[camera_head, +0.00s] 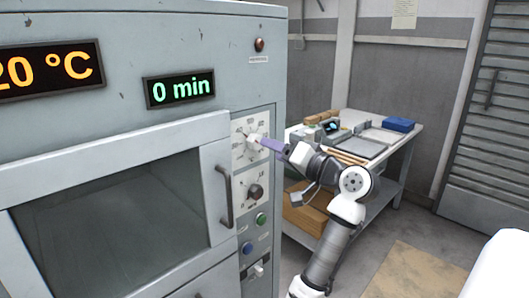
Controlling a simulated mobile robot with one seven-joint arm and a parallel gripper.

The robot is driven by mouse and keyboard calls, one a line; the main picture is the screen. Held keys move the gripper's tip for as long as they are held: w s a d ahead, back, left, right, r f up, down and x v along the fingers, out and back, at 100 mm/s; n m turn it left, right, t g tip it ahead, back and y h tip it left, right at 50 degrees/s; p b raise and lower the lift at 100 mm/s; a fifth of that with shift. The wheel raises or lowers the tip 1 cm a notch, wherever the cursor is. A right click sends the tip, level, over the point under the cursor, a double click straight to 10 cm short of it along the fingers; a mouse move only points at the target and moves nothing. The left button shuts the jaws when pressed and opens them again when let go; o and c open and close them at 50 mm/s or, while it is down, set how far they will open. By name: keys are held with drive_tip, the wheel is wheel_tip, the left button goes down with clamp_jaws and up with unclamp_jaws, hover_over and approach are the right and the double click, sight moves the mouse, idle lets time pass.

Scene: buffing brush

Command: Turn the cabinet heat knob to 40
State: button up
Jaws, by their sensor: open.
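The grey cabinet (130,128) fills the left of the view. Its orange display (46,69) is cut off at the left edge and shows "20 °C". A green display (180,88) reads "0 min". The upper knob (254,141) sits on a white dial on the right-hand panel. A black lower knob (255,191) is below it. The dial marks are too small to read. My gripper (264,143) is open, with its purple fingers at the upper knob from the right. The fingers partly hide the knob, and I cannot tell whether they touch it.
The cabinet door handle (224,196) stands out just left of the panel. A green button (261,220), a blue button (248,248) and a switch (258,269) are below the knobs. A cluttered workbench (402,139) stands behind my arm.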

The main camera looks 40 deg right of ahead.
drive_tip(key=s+b, duration=0.1)
drive_tip(key=s, duration=0.6)
drive_tip(key=shift+s+d+b, duration=0.3)
drive_tip(key=shift+s, duration=0.05)
